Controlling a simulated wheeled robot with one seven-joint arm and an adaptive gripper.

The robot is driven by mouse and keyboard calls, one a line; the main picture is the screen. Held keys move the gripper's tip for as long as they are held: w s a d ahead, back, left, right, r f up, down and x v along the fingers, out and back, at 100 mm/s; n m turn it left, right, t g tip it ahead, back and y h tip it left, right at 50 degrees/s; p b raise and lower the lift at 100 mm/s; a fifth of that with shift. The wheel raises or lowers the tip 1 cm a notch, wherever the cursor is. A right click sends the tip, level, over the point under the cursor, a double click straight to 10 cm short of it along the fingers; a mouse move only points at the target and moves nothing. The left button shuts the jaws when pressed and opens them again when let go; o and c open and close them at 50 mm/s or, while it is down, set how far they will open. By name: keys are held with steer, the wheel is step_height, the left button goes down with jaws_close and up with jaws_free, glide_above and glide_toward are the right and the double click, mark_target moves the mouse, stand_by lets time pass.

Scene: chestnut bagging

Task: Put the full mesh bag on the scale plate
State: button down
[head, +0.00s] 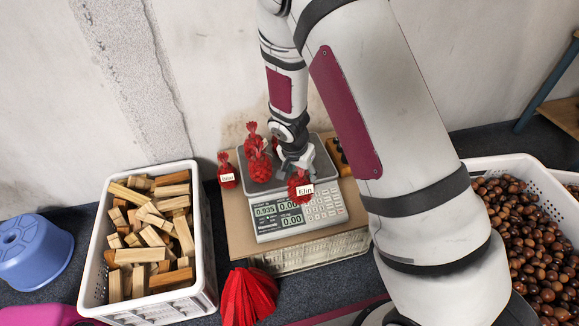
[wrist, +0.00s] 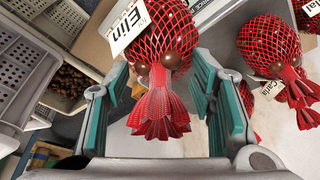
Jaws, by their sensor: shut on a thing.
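A full red mesh bag labelled "Elin" (head: 299,180) hangs from my gripper (head: 297,160), in front of the steel scale plate (head: 325,165) and over the scale's keypad side in the head view. In the wrist view the same bag (wrist: 165,35) has its gathered neck between the teal finger pads of my gripper (wrist: 162,82). The fingers are shut on the neck. Another full red bag (head: 260,168) is on the left of the plate, with a further red bag (head: 251,138) close behind it. Whether the Elin bag touches the scale is unclear.
The scale (head: 275,226) reads 0.935 and stands on a cardboard-topped crate (head: 320,253). A labelled red bag (head: 227,172) stands left of the scale. A white crate of wood blocks (head: 205,270) is left, a chestnut crate (head: 530,172) right. Red empty mesh (head: 248,296) lies in front.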

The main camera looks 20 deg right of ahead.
steer(key=w+f+b, duration=0.1)
steer(key=w+f, duration=0.1)
steer(key=w, duration=0.6)
steer(key=w+f+b, duration=0.2)
steer(key=w+f, duration=0.1)
steer(key=w, duration=0.4)
steer(key=shift+w+d, duration=0.3)
steer(key=shift+w, duration=0.1)
steer(key=c, duration=0.7)
jaws_free()
steer(key=shift+f, duration=0.1)
